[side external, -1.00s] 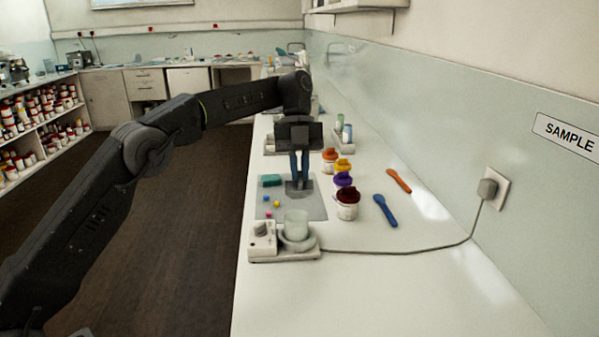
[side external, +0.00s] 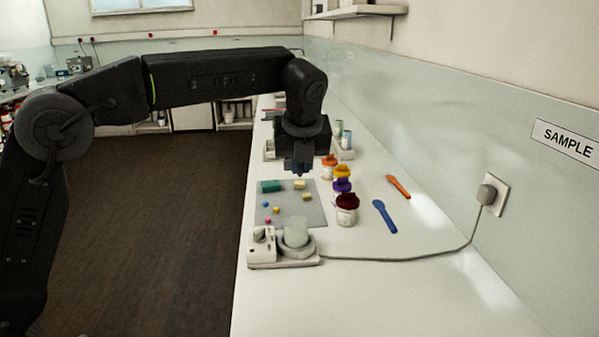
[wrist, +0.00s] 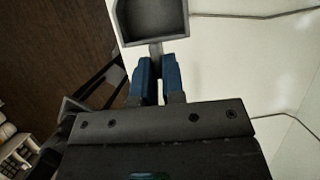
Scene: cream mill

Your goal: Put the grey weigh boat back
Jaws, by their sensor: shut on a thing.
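The grey weigh boat (wrist: 154,18) shows at the top of the wrist view, an open, shallow tray with a short handle. The blue fingers of my gripper (wrist: 157,72) are shut on that handle, and the tray sticks out beyond them. In the side view my gripper (side external: 301,164) points down and is raised above the bench, over the far end of the grey mat (side external: 314,212). The weigh boat cannot be made out clearly there.
Lidded jars (side external: 347,209) line the right, beside a blue spoon (side external: 384,214) and an orange spoon (side external: 398,186). A cable (side external: 420,255) crosses the bench.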

